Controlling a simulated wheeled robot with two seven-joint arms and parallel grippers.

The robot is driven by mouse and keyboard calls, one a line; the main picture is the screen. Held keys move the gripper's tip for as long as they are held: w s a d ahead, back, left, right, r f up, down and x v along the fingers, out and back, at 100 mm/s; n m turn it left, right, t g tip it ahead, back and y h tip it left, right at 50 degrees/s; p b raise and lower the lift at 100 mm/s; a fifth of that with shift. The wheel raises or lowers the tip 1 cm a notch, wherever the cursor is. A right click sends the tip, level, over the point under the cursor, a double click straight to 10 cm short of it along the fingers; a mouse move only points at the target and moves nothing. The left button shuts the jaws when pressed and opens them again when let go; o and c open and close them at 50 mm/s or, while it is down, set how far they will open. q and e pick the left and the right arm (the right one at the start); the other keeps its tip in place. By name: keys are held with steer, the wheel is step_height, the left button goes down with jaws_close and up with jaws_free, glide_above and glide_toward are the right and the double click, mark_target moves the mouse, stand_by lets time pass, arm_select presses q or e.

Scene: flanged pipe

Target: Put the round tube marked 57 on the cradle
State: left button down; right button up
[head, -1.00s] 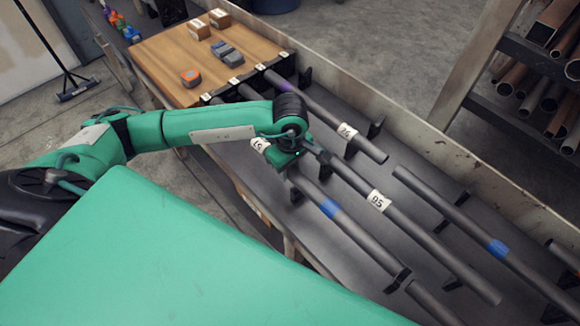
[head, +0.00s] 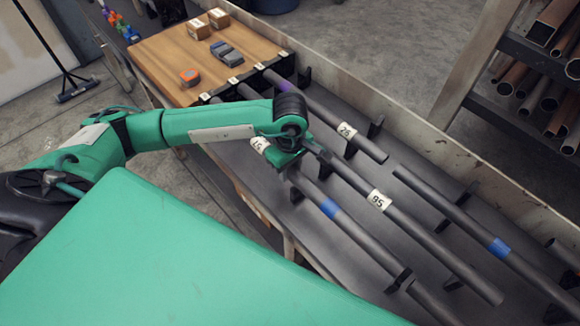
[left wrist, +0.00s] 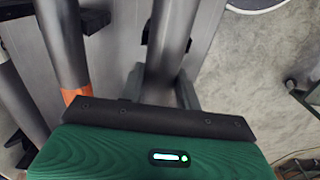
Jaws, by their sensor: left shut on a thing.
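My left gripper (head: 284,164) is over the tube nearest the table's near edge, just past its white label (head: 260,145). The label is turned and small; its digits could be 57, but I cannot read them surely. This grey round tube (head: 312,189) has a blue band and runs toward the lower right. In the left wrist view the tube (left wrist: 172,40) passes between the two fingers (left wrist: 160,90), which are shut on it. Black cradle supports stand along the table, one (head: 400,278) at this tube's lower part. My right gripper is not in view.
Another blue-banded tube (head: 450,213) is at the right. A low wall (head: 420,140) bounds the far side. A wooden board (head: 165,55) holds boxes and tools.

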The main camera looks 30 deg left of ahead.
arm_select(q)
steer(key=shift+f+b, duration=0.25)
steer(key=shift+b, duration=0.1)
steer(key=shift+a+f+b, duration=0.2)
steer(key=shift+f+b, duration=0.1)
steer(key=shift+b, duration=0.1)
steer(key=c, duration=0.9)
jaws_free()
steer(key=shift+s, duration=0.15)
steer(key=shift+c, duration=0.2)
steer(key=shift+o, duration=0.2)
steer(key=shift+f, duration=0.15)
